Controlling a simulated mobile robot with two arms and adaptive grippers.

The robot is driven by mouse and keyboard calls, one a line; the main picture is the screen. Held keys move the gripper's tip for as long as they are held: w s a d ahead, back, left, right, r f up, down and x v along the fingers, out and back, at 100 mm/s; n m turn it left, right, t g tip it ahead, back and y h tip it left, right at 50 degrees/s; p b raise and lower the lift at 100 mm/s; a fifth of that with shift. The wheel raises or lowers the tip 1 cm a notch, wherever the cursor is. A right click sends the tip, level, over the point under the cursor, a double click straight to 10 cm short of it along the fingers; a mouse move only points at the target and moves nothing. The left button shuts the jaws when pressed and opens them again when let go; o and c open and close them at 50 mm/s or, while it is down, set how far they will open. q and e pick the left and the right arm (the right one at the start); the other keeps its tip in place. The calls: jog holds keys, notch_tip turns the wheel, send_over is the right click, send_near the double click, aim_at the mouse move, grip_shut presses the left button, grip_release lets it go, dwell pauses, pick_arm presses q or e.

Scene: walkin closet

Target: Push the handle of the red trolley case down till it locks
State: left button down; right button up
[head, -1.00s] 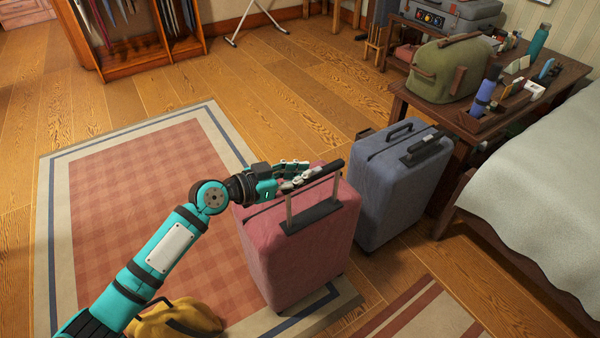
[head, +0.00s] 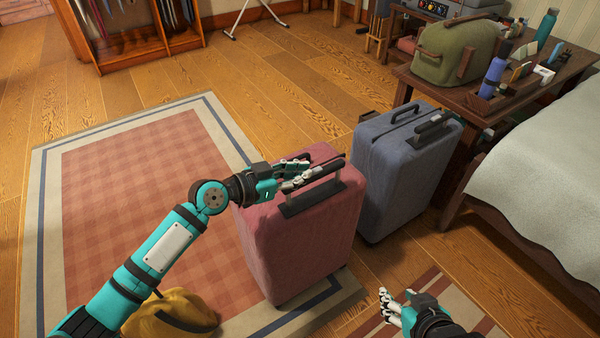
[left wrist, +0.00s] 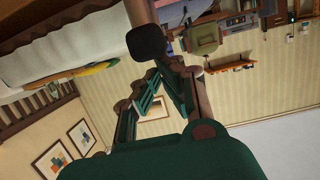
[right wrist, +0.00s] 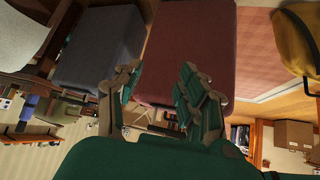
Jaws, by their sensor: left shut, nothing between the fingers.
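The red trolley case (head: 300,240) stands upright at the rug's edge. Its handle (head: 332,166) has a dark bar on two short exposed poles, a little above the case top. My left gripper (head: 306,174) is shut and empty, with its fingertips at the left end of the handle bar; I cannot tell whether they touch. The left wrist view shows its fingers (left wrist: 160,78) drawn together. My right gripper (head: 385,306) is low at the right of the case, apart from it. Its fingers (right wrist: 156,95) are spread and empty, and the red case (right wrist: 187,50) shows beyond them.
A blue-grey case (head: 400,180) stands close to the right of the red one. A yellow bag (head: 170,318) lies at the rug's near edge. A desk (head: 420,85) with a green bag (head: 452,55) and a bed (head: 540,160) are at the right. The rug (head: 140,190) is mostly clear.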

pick_arm(q)
notch_tip(320, 180, down, 2)
jog(key=shift+b, duration=0.75)
jog(key=shift+s+f, duration=0.1)
pick_arm(e)
jog(key=w+a+r+t+y, duration=0.1)
jog(key=w+a+r+t, duration=0.1)
jog(key=w+r+t, duration=0.3)
jog(key=shift+w+a+r, duration=0.2)
jog(key=shift+w+r, duration=0.15)
jog(key=shift+r, duration=0.05)
jog(key=shift+f, duration=0.1)
